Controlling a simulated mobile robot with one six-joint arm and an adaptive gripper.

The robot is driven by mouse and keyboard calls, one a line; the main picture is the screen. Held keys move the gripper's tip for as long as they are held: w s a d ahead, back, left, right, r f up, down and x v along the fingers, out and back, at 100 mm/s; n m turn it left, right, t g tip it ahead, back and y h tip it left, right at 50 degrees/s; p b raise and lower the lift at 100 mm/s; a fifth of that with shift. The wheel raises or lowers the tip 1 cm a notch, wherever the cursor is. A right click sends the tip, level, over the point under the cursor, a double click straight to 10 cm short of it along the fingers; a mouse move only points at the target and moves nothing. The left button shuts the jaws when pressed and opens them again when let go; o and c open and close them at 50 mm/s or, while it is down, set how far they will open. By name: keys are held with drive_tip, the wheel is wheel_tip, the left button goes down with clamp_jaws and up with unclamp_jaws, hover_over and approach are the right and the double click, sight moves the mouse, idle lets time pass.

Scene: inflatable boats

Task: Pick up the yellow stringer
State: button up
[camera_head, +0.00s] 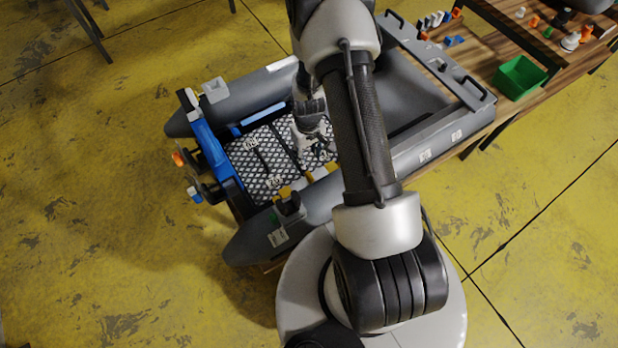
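The yellow stringer shows only as short yellow pieces (285,191) along the near inner side of the grey inflatable boat (258,236). More yellow shows just right of there, partly covered by dark parts and my arm. I cannot tell whether these pieces are one part. My gripper (318,145) points down over the patterned floor panel (254,160), a little above and right of the yellow pieces in the picture. My arm hides part of it. Its fingers are too small and blurred to tell if they are open or hold anything.
A blue stringer (262,117) lies along the boat's far inner side. A wooden table (497,46) at the upper right bears a green bin (520,77) and small parts. Yellow floor is clear at left.

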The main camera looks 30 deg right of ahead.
drive_tip(key=b, duration=0.2)
hover_over(310, 175)
drive_tip(key=f, duration=1)
drive_tip(key=shift+s+a, duration=0.15)
drive_tip(key=shift+a, duration=0.25)
drive_tip(key=shift+d+f+b, duration=0.15)
drive_tip(key=shift+f+b, duration=0.35)
drive_tip(key=shift+f, duration=0.95)
drive_tip(key=shift+d+f+b, duration=0.15)
drive_tip(key=shift+f+b, duration=0.3)
drive_tip(key=shift+f, duration=0.95)
drive_tip(key=shift+c, duration=0.3)
clamp_jaws()
drive_tip(key=shift+r, duration=0.1)
